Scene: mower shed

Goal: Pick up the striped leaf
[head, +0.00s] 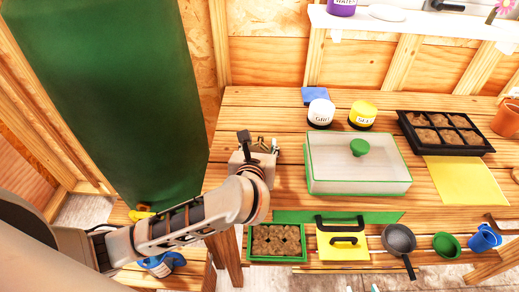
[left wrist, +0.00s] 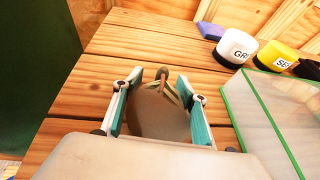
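My left gripper (head: 259,144) is over the left end of the wooden bench. In the left wrist view its two teal-padded fingers (left wrist: 160,106) stand apart, one on each side of a rounded grey-brown thing (left wrist: 155,118). Narrow green and dark stripes show behind its upper right edge, with a brown stem-like piece on top; this looks like the striped leaf (left wrist: 183,89). Clear gaps to the fingers are hard to judge. In the head view the wrist and fingers hide most of it. Small pale and teal tips at the bottom edge look like my right gripper (head: 362,288), fingers apart.
A green-rimmed clear box (head: 330,180) stands right of the left gripper. A white jar (head: 321,113), a yellow jar (head: 362,115) and a blue block (head: 315,95) are behind it. A black seed tray (head: 420,140) is further right. Bare bench (head: 245,103) lies behind the gripper.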

